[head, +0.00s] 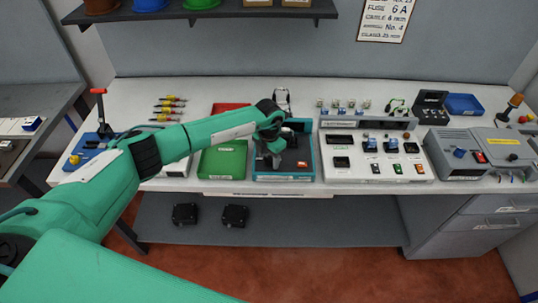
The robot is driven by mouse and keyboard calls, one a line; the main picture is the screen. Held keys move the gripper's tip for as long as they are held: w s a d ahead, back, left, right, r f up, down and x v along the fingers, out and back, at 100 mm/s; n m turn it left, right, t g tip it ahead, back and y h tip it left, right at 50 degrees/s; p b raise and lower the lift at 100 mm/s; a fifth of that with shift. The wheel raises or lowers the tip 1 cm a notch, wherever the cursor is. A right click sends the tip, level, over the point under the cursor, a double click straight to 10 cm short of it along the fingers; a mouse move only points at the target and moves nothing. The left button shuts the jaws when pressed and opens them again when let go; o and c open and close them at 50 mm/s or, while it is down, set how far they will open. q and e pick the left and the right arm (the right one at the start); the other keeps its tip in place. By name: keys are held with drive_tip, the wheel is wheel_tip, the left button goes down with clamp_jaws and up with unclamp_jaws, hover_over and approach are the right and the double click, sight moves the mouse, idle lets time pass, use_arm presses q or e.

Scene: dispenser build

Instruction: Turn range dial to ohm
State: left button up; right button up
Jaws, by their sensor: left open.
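My left arm reaches from the lower left across the bench. Its left gripper (272,162) is open and sits low over the left part of a teal-edged instrument (312,176) with a dark face. A small red-orange patch shows at the right of that face. No range dial or ohm mark can be made out; the gripper and wrist cover part of the face. I cannot tell whether the fingers touch anything there. My right gripper is out of view.
A green tray (222,163) lies left of the instrument, under my forearm. A white panel with switches (340,175) stands close on its right. A grey unit (455,165) is farther right. A shelf (220,13) with colored bins hangs above. The front bench edge is narrow.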

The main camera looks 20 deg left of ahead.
use_arm(q)
drive_tip(key=c, duration=1)
drive_tip(key=shift+o, duration=0.2)
drive_tip(key=shift+f+m+b, duration=0.2)
drive_tip(key=shift+m+b, duration=0.2)
drive_tip(key=shift+b, duration=0.4)
drive_tip(key=m+b, duration=0.8)
drive_tip(key=b, duration=0.5)
drive_tip(key=shift+m, duration=0.4)
drive_tip(key=shift+r+m+b, duration=0.15)
drive_tip(key=shift+m+b, duration=0.85)
drive_tip(key=shift+b, duration=0.15)
drive_tip(key=shift+r, duration=0.1)
drive_tip(key=o, duration=1)
drive_tip(key=shift+c, duration=0.2)
